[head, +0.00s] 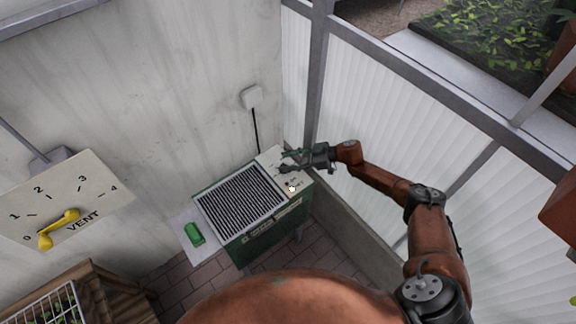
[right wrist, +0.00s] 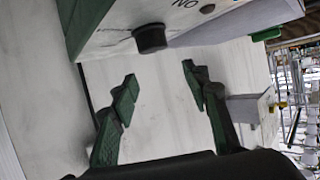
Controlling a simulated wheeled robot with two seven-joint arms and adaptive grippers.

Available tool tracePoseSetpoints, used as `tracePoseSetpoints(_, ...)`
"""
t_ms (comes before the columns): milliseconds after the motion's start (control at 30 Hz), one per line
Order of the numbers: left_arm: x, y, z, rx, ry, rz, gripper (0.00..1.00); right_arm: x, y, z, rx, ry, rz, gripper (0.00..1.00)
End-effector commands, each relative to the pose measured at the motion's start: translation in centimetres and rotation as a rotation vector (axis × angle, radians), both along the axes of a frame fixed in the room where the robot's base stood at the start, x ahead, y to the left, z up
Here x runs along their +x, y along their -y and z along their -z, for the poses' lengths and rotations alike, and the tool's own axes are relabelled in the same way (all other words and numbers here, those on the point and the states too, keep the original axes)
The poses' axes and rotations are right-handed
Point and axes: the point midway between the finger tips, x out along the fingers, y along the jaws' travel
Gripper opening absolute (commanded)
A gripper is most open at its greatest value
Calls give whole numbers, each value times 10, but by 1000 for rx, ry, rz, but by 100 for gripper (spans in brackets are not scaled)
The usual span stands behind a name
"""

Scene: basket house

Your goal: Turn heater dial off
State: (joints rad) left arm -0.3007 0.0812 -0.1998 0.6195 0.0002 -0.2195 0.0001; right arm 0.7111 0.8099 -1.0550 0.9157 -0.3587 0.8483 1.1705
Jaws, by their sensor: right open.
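The heater (head: 281,222) is a green box with a dark slatted grille and a pale control panel on its right end, low against the wall. In the right wrist view, a black round dial (right wrist: 150,38) stands out from the pale panel, near upside-down letters reading "ON". My right gripper (head: 285,162) is over the panel end of the heater in the head view and hides part of it. In the right wrist view, its two green fingers (right wrist: 160,85) are spread with nothing between them. The dial shows beyond the fingertips, apart from them. My left gripper is out of view.
A vent panel (head: 95,190) with a yellow lever and a number scale is at the left. A green block (head: 194,234) lies on a pale ledge beside the heater. A wall outlet (head: 251,97) with a cord is behind. A wooden crate (head: 100,285) stands lower left.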

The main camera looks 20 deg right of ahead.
Motion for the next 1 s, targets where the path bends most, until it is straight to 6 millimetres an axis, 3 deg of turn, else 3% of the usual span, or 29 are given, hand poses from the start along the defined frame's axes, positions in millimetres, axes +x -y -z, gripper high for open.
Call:
tracePoseSetpoints(200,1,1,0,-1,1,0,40,1,1,-43,-2,5,-1,43)
tracePoseSetpoints(400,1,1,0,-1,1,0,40,1,0,-61,-1,1,1,43)
tracePoseSetpoints(1000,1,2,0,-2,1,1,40,1,0,-63,-1,2,1,43)
